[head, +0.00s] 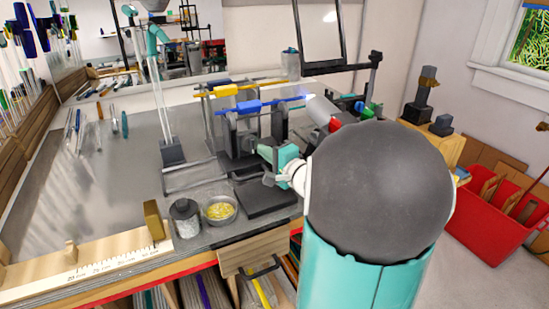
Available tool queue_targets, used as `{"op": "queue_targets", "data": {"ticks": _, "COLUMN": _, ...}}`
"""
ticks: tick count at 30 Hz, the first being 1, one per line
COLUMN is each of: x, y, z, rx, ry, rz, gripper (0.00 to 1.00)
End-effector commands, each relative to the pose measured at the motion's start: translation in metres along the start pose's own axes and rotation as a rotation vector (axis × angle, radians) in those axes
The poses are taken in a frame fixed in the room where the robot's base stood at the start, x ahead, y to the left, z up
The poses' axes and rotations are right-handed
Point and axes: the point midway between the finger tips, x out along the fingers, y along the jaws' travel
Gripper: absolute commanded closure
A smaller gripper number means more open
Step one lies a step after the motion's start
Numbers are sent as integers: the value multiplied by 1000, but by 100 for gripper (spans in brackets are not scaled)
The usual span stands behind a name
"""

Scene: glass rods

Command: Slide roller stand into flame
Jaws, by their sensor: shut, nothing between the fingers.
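The dark roller stand (232,137) stands upright on the bench near the middle of the head view. A glass rod with a blue sleeve (246,107) lies across its top, slanting up to the right. The torch (321,111) is just right of the stand, and a small pale blue flame (307,96) glows at its nozzle. The rod's right end is close to the flame; I cannot tell whether it is inside it. My gripper (256,149) is shut and empty at the stand's front right side. I cannot tell whether it touches the stand. My arm hides the bench on the right.
A second rod with a yellow sleeve (228,90) lies behind. A wooden ruler (95,266) lies front left. The left bench is mostly clear.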

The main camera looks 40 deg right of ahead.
Motion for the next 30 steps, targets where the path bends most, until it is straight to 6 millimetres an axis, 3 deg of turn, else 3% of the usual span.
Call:
{"op": "queue_targets", "data": {"ticks": 11, "x": 3, "y": 0, "z": 1, "rx": -1, "ry": 0, "rz": 0, "gripper": 100}}
{"op": "queue_targets", "data": {"ticks": 20, "x": 8, "y": -1, "z": 20, "rx": -2, "ry": -3, "rz": -1, "gripper": 100}}
{"op": "queue_targets", "data": {"ticks": 30, "x": 7, "y": 0, "z": 18, "rx": -1, "ry": 0, "rz": 0, "gripper": 100}}
